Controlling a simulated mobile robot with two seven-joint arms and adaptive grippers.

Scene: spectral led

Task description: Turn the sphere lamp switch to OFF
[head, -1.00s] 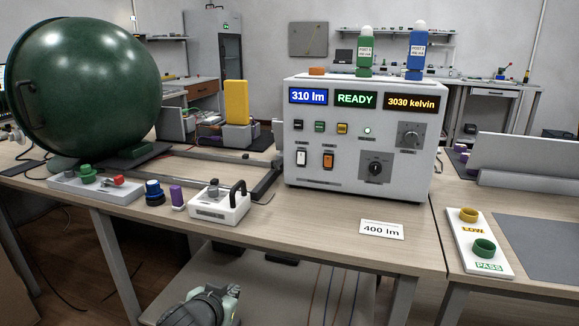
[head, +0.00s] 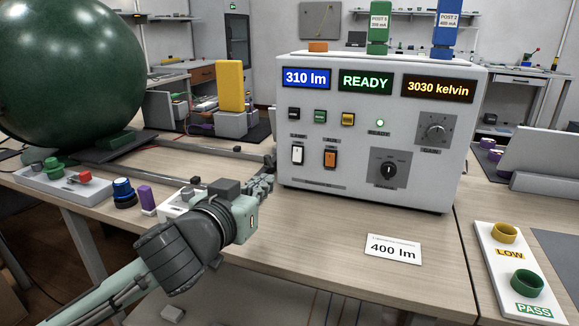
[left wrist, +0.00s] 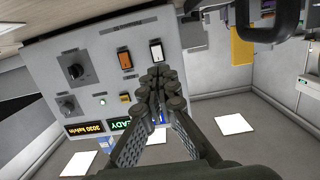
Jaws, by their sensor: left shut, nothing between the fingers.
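The white instrument box (head: 235,0) is not separately marked here; its front panel carries a white rocker switch (head: 297,155) and an orange rocker switch (head: 330,159). Their small labels are too small to read surely, so I cannot tell which is the sphere lamp's. Both rockers also show in the left wrist view, the white one (left wrist: 156,50) beside the orange one (left wrist: 125,59). The green sphere (head: 70,75) stands at the left. My left gripper (head: 266,184) is shut and empty, left of and below the white rocker; its fingertips (left wrist: 165,85) point towards the panel. My right gripper is out of view.
A rotary knob (head: 389,170) sits right of the rockers. A white card reading 400 lm (head: 393,248) lies on the bench. A grey control strip (head: 92,192), a blue knob (head: 123,190) and a purple block (head: 147,199) stand left of my arm. Bench before the box's right half is mostly clear.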

